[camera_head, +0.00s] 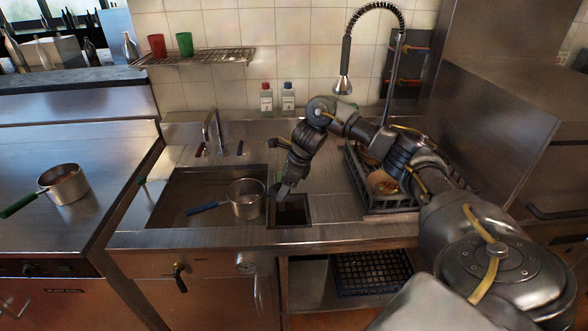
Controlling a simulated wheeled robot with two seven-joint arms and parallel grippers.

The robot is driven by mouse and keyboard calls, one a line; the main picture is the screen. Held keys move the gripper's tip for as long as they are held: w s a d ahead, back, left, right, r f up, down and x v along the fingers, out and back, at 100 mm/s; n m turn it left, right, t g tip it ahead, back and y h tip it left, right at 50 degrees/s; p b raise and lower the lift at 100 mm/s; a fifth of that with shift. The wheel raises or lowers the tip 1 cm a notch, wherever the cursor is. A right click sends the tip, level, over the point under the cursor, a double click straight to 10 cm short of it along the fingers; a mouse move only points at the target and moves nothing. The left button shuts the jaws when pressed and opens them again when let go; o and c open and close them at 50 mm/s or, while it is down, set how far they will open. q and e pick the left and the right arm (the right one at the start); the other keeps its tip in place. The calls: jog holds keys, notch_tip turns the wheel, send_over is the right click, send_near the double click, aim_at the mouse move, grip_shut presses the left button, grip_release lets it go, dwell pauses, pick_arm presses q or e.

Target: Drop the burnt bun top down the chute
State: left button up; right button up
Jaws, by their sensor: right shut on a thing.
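The chute (309,212) is a dark square opening with a metal rim, set in the steel counter just right of the sink. My right gripper (281,194) points down at the chute's back left part. It is shut on the burnt bun top, which is dark and small here and mostly hidden by the fingers and the dark opening. I cannot tell whether the fingertips are above the rim or slightly inside it. My left gripper is not in view.
A pot (245,206) with a blue handle stands in the sink (170,205), left of the chute. A grey dish rack (398,205) with dishes stands to the right, behind my arm. A spring-hose tap (344,84) hangs behind. Another pot (66,188) stands far left.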

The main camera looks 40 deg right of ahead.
jog(key=d+f+m+b, duration=0.1)
jog(key=d+f+b, duration=0.2)
jog(key=f+b, duration=0.2)
jog(key=shift+s+d+f+m, duration=0.2)
jog(key=shift+f+m, duration=0.2)
jog(key=shift+f, duration=0.8)
jog(key=o, duration=1)
jog(key=shift+o, duration=0.2)
jog(key=shift+r, duration=0.1)
jog(key=p+v, duration=0.1)
jog(key=v, duration=0.9)
jog(key=shift+s+r, duration=0.25)
jog(key=shift+s, duration=0.05)
jog(key=shift+a, duration=0.15)
